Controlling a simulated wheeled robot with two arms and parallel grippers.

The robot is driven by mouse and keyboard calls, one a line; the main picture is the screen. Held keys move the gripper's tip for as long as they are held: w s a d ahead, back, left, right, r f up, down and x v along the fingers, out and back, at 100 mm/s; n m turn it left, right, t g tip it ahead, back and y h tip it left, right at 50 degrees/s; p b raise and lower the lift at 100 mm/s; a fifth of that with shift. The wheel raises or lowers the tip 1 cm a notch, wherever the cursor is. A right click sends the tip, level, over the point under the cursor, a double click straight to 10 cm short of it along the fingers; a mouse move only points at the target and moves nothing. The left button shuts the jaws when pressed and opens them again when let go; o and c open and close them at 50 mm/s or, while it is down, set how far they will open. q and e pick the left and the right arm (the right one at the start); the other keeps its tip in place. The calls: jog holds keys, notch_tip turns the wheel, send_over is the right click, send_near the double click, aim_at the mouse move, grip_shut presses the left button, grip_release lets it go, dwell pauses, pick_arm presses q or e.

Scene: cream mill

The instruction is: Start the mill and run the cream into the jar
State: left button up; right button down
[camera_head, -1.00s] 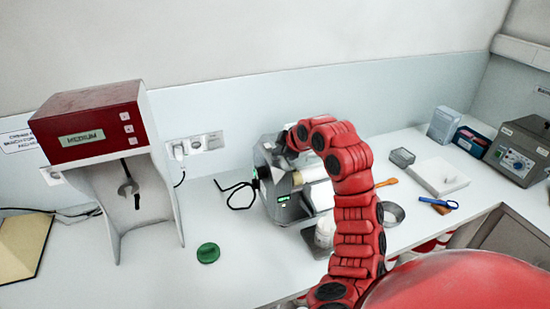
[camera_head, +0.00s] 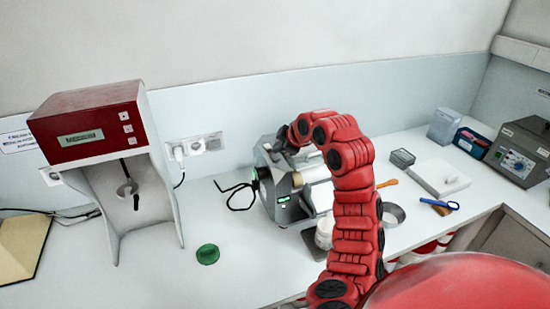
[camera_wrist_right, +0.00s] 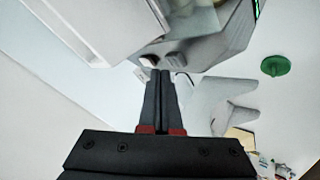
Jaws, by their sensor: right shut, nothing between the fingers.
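The grey mill (camera_head: 284,212) with pale rollers and a small lit green display stands at the middle of the bench. A whitish jar (camera_head: 324,232) stands at its front right, partly hidden by my right arm. A green lid (camera_head: 208,254) lies on the bench left of the mill and also shows in the wrist view (camera_wrist_right: 276,66). My right gripper (camera_head: 284,143) is at the mill's top back. My left gripper is out of view.
A red-topped mixer (camera_head: 92,125) stands at the left. A metal dish (camera_head: 393,214), a white slab (camera_head: 438,178) and a grey control box (camera_head: 518,150) are at the right. A black cable lies behind the mill's left side. The bench around the lid is clear.

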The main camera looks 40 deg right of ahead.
aim_at(278, 159)
jog(key=shift+r, duration=2.5)
